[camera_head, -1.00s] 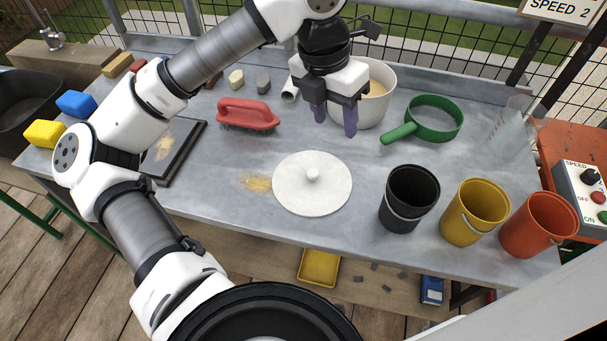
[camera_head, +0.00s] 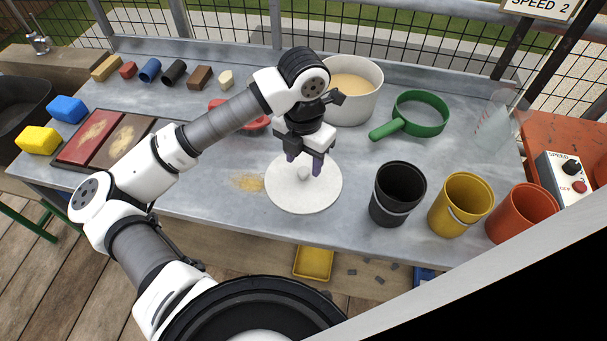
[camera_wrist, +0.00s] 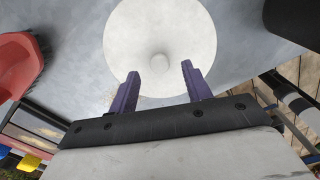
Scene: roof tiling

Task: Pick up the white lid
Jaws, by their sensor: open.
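The white lid (camera_head: 290,192) is a flat round disc with a small knob in its middle. It lies on the grey table, in front of the white pot. My gripper (camera_head: 304,166) is above the lid, its purple fingers pointing down near the knob. In the wrist view the lid (camera_wrist: 150,25) lies ahead of my fingers, and its knob (camera_wrist: 159,63) shows just beyond the gap between the fingertips of my gripper (camera_wrist: 160,72). The fingers are apart and nothing is between them.
A white pot (camera_head: 368,103) of tan material and a green sieve (camera_head: 421,115) stand behind the lid. A black bucket (camera_head: 393,203), a yellow bucket (camera_head: 462,210) and an orange bucket (camera_head: 522,215) stand to its right. A red brush (camera_head: 257,123) is partly hidden behind my arm.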

